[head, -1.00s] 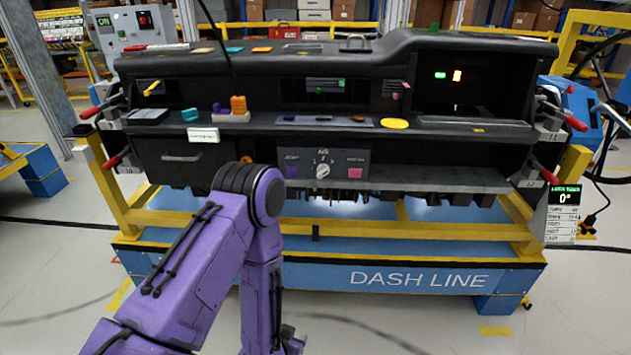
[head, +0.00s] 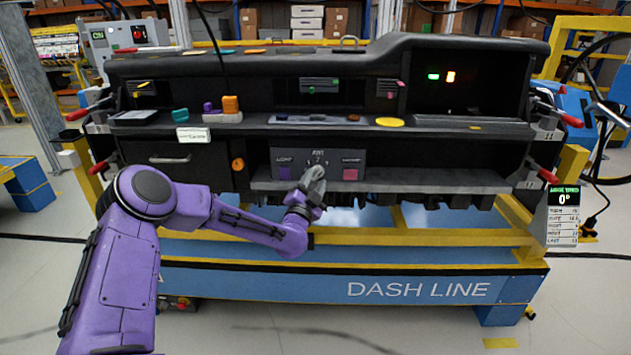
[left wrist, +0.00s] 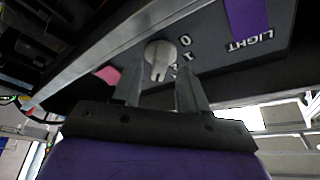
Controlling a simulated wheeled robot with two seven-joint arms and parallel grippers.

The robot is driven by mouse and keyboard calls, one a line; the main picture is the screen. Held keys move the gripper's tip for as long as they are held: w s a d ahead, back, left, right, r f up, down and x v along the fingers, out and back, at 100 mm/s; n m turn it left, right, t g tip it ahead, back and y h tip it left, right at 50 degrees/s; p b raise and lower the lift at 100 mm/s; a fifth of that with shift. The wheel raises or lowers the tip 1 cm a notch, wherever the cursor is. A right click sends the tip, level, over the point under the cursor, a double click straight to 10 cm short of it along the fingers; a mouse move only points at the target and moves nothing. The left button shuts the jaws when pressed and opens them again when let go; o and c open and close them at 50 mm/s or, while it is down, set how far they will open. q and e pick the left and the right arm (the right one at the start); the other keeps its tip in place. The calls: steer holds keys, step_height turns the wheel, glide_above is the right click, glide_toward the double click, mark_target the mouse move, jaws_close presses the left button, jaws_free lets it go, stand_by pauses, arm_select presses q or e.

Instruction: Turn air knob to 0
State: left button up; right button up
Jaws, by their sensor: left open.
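The air knob (left wrist: 160,55) is a light grey round knob on the dark dashboard panel (head: 270,170), in the left wrist view. The numbers 0 and 1 show beside it, with another partly hidden. My left gripper (left wrist: 160,76) is open, its two grey fingers pointing at the knob, one to each side of it in the picture. I cannot tell whether they touch it. In the head view my left gripper (head: 314,176) is in front of the panel and mostly covers the knob. My right gripper is not in view.
A purple square (head: 284,173) marked LIGHT and a pink square (head: 350,174) flank the knob. A grey ledge (head: 430,186) juts out below the panel. A small display (head: 564,198) at the right reads 0°. An orange round part (head: 238,165) sits left of the panel.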

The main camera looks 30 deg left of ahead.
arm_select(q)
steer(key=shift+w+a+r, duration=0.1)
steer(key=shift+w, duration=0.3)
jaws_close()
